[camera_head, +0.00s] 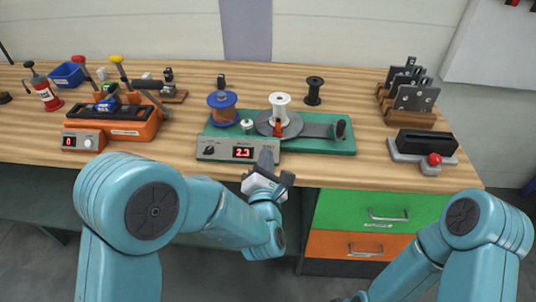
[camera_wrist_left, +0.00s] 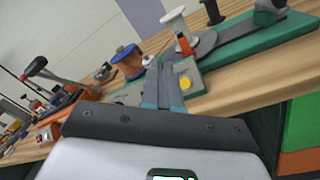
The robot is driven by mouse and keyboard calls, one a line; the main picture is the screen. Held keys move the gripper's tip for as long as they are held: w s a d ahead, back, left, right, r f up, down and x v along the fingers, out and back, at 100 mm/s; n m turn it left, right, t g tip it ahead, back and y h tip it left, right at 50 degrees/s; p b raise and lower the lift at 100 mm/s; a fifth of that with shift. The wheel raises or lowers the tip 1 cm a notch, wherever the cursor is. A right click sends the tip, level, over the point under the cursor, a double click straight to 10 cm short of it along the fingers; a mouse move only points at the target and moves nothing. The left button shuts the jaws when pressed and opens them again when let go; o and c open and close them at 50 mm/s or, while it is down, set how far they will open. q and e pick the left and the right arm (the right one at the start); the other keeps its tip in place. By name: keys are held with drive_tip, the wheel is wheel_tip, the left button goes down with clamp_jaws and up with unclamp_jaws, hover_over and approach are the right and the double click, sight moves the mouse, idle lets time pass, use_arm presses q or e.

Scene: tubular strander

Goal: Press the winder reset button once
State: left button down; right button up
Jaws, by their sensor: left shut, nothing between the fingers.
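The winder (camera_head: 321,118) has a green base on the wooden bench. Its grey front panel (camera_head: 228,146) has a dark knob (camera_head: 209,151) and a red display (camera_head: 243,152) reading 2.3. In the left wrist view a round yellow button (camera_wrist_left: 185,83) shows on the panel, just right of my fingers; my gripper hides that spot in the head view. My left gripper (camera_head: 266,158) is shut and empty, its tips at the panel's right part. I cannot tell whether they touch it. They also show in the wrist view (camera_wrist_left: 167,62). My right gripper is out of view.
On the winder stand a blue-and-copper spool (camera_head: 221,105) and a white spool (camera_head: 280,107). An orange device (camera_head: 128,122) with levers is at left. At right are a rack of plates (camera_head: 411,97) and a box with a red button (camera_head: 434,160). Drawers (camera_head: 364,215) are below.

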use_arm(q)
drive_tip(key=w+f+b, duration=0.3)
drive_tip(key=w+f, duration=0.3)
drive_tip(key=shift+f, duration=0.15)
drive_tip(key=shift+w, duration=0.15)
idle(0.3)
drive_tip(key=shift+b, duration=0.3)
idle(1.3)
drive_tip(key=shift+w+f+b, duration=0.3)
drive_tip(key=shift+b, duration=0.65)
